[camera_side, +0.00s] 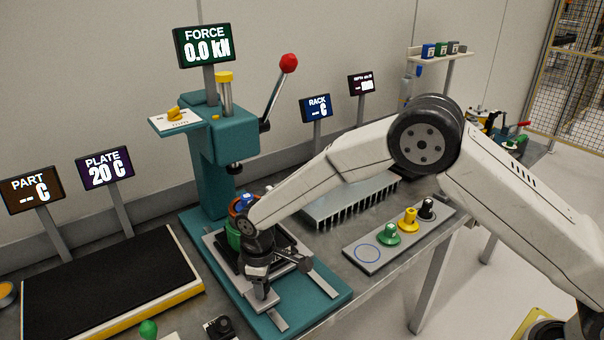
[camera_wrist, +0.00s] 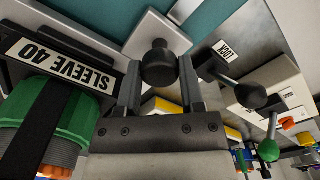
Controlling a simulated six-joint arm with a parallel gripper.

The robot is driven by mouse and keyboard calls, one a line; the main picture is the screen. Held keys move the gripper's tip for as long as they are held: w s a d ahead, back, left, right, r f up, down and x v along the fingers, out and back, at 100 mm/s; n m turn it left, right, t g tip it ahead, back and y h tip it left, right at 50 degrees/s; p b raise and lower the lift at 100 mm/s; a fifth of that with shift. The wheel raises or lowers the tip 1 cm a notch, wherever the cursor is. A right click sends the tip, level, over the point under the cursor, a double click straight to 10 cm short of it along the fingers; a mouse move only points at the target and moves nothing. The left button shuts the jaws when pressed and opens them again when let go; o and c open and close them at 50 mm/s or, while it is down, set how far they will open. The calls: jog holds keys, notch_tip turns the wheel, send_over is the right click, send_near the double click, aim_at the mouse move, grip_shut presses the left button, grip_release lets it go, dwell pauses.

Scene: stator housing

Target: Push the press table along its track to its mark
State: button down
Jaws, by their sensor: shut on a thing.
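The press table (camera_side: 213,243) is a light grey plate with a dark top, sitting low on the teal press base (camera_side: 318,297). Grey track strips (camera_side: 277,319) show on the base in front of it. My gripper (camera_side: 259,280) is at the table's front edge. In the wrist view my gripper (camera_wrist: 160,82) is shut on a black ball knob (camera_wrist: 159,62) that stands on the table's pale front tab (camera_wrist: 150,28). A lever marked LOCK (camera_wrist: 225,72) is beside it. A green part (camera_wrist: 68,125) stands by the SLEEVE 40 label (camera_wrist: 60,62). I cannot make out the mark.
The press column (camera_side: 215,150) and its red-knobbed lever (camera_side: 289,63) rise behind. The force display (camera_side: 205,47) reads 0.0 kN. A black-topped plate (camera_side: 110,280) lies left. A finned rack (camera_side: 350,200) and a tray of knobs (camera_side: 365,254) lie right.

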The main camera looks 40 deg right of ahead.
jog(key=shift+w, duration=0.55)
jog(key=shift+c, duration=1.1)
grip_release()
jog(key=shift+r, duration=0.1)
jog(key=shift+r, duration=3.8)
jog(key=shift+r, duration=0.2)
